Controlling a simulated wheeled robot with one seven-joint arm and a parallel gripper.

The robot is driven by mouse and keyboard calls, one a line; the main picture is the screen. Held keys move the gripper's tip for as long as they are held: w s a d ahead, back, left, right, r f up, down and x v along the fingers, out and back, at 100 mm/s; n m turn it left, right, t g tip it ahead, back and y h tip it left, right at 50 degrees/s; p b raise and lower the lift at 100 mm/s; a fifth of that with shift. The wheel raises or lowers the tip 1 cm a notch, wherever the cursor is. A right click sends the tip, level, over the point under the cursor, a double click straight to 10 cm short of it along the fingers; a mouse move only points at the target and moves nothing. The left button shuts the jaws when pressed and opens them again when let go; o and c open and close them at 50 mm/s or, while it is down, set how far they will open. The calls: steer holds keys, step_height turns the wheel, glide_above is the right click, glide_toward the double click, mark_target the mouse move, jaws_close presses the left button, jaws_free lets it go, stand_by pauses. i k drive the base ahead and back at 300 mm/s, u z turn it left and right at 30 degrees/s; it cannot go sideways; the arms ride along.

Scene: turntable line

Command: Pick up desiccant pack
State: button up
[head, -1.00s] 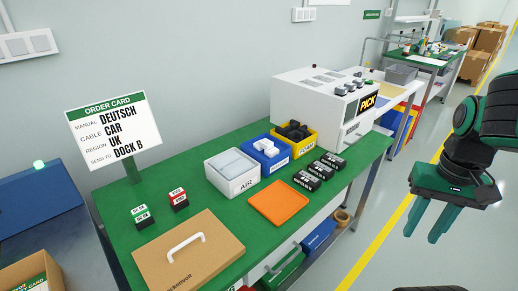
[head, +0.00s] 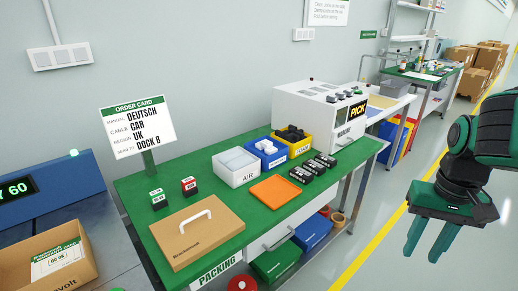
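No thing in the head view can be made out for certain as a desiccant pack. On the green packing table, small white pieces lie in a blue bin (head: 265,161), whose label is too small to read. Pale pillow-like packs (head: 238,160) fill the white bin (head: 237,177) marked AIR, left of the blue one. Black items lie in the yellow bin (head: 301,151). My gripper (head: 424,252) hangs at the right over the floor, well away from the table, fingers apart and empty.
An orange tray (head: 275,190) is empty. Several black boxes (head: 313,166) stand right of it, a brown box with a white handle (head: 196,233) at the front left. The order card (head: 138,126) rises behind. A white machine (head: 318,112) stands at the far end.

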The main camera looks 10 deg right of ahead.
mark_target(267, 144)
steer(key=u, duration=0.05)
steer(key=i, duration=0.55)
steer(key=z, duration=2.65)
steer(key=i, duration=1.75)
steer(key=u, duration=0.75)
